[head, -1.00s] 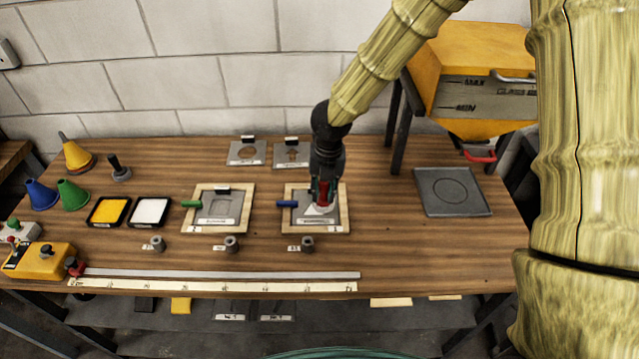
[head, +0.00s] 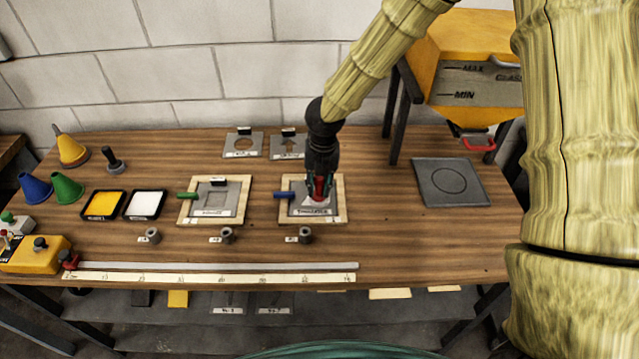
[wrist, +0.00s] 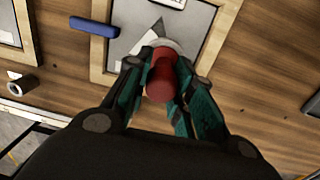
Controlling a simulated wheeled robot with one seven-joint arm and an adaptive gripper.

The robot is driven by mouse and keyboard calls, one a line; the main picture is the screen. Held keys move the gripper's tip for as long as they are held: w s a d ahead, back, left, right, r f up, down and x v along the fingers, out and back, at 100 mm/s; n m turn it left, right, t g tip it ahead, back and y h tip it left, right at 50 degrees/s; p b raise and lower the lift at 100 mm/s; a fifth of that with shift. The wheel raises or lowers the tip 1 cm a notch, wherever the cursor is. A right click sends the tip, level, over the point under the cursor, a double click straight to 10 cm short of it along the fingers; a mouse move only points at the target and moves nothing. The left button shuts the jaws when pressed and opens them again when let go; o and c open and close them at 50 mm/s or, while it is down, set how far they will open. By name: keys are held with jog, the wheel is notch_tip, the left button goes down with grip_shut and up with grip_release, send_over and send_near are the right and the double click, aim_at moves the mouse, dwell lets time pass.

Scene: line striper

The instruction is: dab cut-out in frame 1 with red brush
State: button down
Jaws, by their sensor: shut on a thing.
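My gripper (head: 320,188) is shut on the red brush (wrist: 160,82), whose red handle points up between the fingers in the wrist view. The brush is over the stencil plate in the right wooden frame (head: 341,212), which has a blue handle (head: 284,195). A pale triangular part of the cut-out (wrist: 150,37) shows beside the brush head; the rest is hidden by the brush and gripper. I cannot tell whether the bristles touch the surface. The left wooden frame (head: 184,214) has a green handle (head: 188,196) and a square cut-out. Frame numbers are not readable.
Yellow (head: 103,205) and white (head: 146,204) paint trays lie left of the frames. Coloured cones and a dark stamp-like tool (head: 113,160) stand farther left. A grey plate (head: 450,183) lies right, near a yellow hopper (head: 470,45). Small grey cylinders stand in front of the frames.

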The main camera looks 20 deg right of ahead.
aim_at(319, 178)
jog(key=shift+s+r, duration=0.1)
jog(key=shift+r, duration=0.05)
dwell(0.4)
jog(key=shift+f, duration=0.55)
dwell(0.6)
jog(key=shift+r+p, duration=1.55)
jog(key=shift+r, duration=0.75)
